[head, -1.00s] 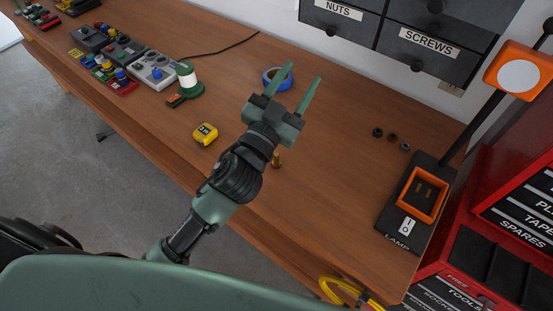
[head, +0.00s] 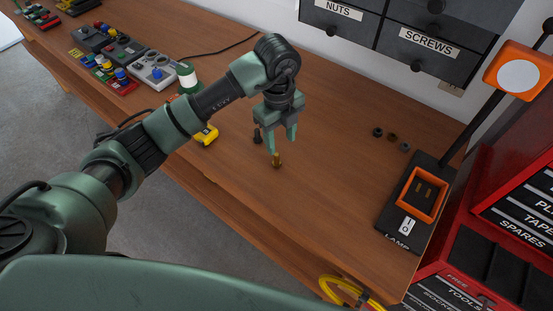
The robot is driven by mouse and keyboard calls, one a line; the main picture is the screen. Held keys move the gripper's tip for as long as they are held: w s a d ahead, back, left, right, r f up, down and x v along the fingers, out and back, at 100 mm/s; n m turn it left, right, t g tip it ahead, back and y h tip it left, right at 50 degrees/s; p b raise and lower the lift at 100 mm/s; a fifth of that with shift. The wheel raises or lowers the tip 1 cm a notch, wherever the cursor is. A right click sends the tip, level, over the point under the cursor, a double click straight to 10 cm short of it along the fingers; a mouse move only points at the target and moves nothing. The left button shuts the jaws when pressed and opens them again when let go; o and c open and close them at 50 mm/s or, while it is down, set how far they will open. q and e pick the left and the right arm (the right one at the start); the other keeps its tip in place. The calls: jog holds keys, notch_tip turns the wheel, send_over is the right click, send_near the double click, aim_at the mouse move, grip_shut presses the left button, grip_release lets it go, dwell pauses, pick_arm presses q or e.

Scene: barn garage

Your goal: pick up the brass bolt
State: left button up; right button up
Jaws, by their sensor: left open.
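The brass bolt (head: 277,160) stands upright on the wooden workbench, near the middle of the head view. My left gripper (head: 281,145) points down close to it, with its two green fingers apart and nothing between them that I can see. The fingertips appear just above and behind the bolt in the picture. I cannot tell the exact height gap. A darker bolt-like piece (head: 257,135) stands just left of the gripper. My right gripper is not in view.
A yellow tape measure (head: 206,135) lies partly behind my left arm. Several small dark nuts (head: 391,137) and a lamp base (head: 405,220) are to the right. Drawers (head: 400,35) stand at the back. The bench (head: 330,190) right of the bolt is clear.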

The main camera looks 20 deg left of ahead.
aim_at(276, 157)
pick_arm(q)
jog(key=shift+a+f, duration=0.1)
jog(key=shift+a, duration=0.45)
jog(key=shift+f, duration=0.35)
jog(key=f+p, duration=0.1)
jog(key=f, duration=0.1)
jog(key=f+p, duration=0.1)
jog(key=f, duration=0.1)
jog(key=f+p, duration=0.1)
jog(key=f, duration=0.1)
jog(key=shift+s+f+p, duration=0.1)
jog(key=shift+s+p, duration=0.25)
jog(key=shift+s, duration=0.05)
jog(key=shift+f, duration=0.3)
jog(key=shift+w, duration=0.1)
grip_shut()
